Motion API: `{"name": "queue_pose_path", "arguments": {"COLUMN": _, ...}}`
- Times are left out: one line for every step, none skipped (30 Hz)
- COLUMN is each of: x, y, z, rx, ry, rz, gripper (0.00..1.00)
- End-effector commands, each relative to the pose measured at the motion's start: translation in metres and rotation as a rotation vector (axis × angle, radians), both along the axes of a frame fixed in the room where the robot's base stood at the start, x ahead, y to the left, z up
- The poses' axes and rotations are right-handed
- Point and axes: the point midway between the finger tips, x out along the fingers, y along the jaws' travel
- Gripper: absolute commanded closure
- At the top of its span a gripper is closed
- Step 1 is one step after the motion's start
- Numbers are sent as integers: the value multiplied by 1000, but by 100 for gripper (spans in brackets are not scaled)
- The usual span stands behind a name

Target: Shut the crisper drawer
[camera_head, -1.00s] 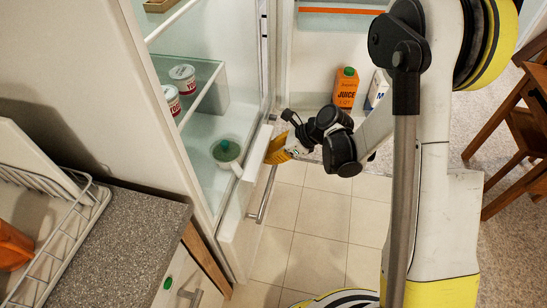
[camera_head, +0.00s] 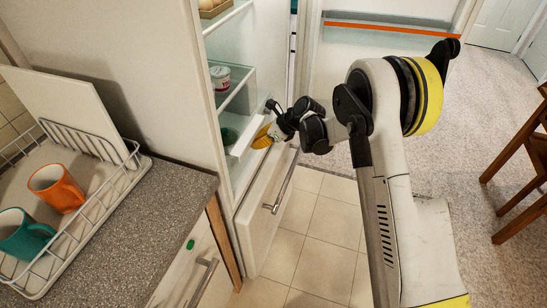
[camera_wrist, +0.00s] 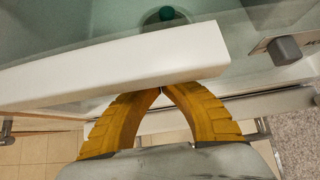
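The crisper drawer (camera_head: 247,139) is low in the open fridge, with a white front and clear glass above. In the wrist view its white front edge (camera_wrist: 110,66) crosses the picture, with a green-topped item (camera_wrist: 166,14) behind it. That item shows dimly through the glass in the head view (camera_head: 228,135). My gripper (camera_head: 264,138) is at the drawer front's outer side. In the wrist view its yellow fingertips (camera_wrist: 163,90) meet with nothing between them, right against or very near the front; contact is unclear.
A lower drawer front with a bar handle (camera_head: 279,193) stands below the crisper. A red-and-white tub (camera_head: 220,78) is on the shelf above. The open fridge door (camera_head: 345,85) is behind my arm. A counter (camera_head: 150,210) with a dish rack (camera_head: 105,190) is at left.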

Motion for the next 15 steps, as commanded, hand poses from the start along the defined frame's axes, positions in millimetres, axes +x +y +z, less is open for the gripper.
{"name": "queue_pose_path", "arguments": {"x": 7, "y": 14, "z": 0, "rx": 1, "ry": -1, "rz": 4, "gripper": 100}}
{"name": "queue_pose_path", "arguments": {"x": 10, "y": 21, "z": 0, "rx": 1, "ry": -1, "rz": 4, "gripper": 100}}
{"name": "queue_pose_path", "arguments": {"x": 13, "y": 30, "z": 0, "rx": 1, "ry": 0, "rz": 4, "gripper": 100}}
{"name": "queue_pose_path", "arguments": {"x": 16, "y": 36, "z": 0, "rx": 1, "ry": 0, "rz": 4, "gripper": 100}}
{"name": "queue_pose_path", "arguments": {"x": 18, "y": 42, "z": 0, "rx": 1, "ry": 0, "rz": 4, "gripper": 100}}
{"name": "queue_pose_path", "arguments": {"x": 21, "y": 50, "z": 0, "rx": 1, "ry": 0, "rz": 3, "gripper": 100}}
{"name": "queue_pose_path", "arguments": {"x": 23, "y": 55, "z": 0, "rx": 1, "ry": 0, "rz": 3, "gripper": 100}}
{"name": "queue_pose_path", "arguments": {"x": 25, "y": 60, "z": 0, "rx": 1, "ry": 0, "rz": 3, "gripper": 100}}
{"name": "queue_pose_path", "arguments": {"x": 27, "y": 67, "z": 0, "rx": 0, "ry": -1, "rz": 4, "gripper": 100}}
{"name": "queue_pose_path", "arguments": {"x": 29, "y": 71, "z": 0, "rx": 0, "ry": 0, "rz": 3, "gripper": 100}}
{"name": "queue_pose_path", "arguments": {"x": 31, "y": 75, "z": 0, "rx": 0, "ry": 0, "rz": 1, "gripper": 100}}
{"name": "queue_pose_path", "arguments": {"x": 33, "y": 80, "z": 0, "rx": 0, "ry": -1, "rz": 1, "gripper": 100}}
{"name": "queue_pose_path", "arguments": {"x": 34, "y": 83, "z": 0, "rx": 1, "ry": -1, "rz": 1, "gripper": 100}}
{"name": "queue_pose_path", "arguments": {"x": 35, "y": 86, "z": 0, "rx": 1, "ry": -1, "rz": 1, "gripper": 100}}
{"name": "queue_pose_path", "arguments": {"x": 36, "y": 90, "z": 0, "rx": 0, "ry": -2, "rz": 1, "gripper": 100}}
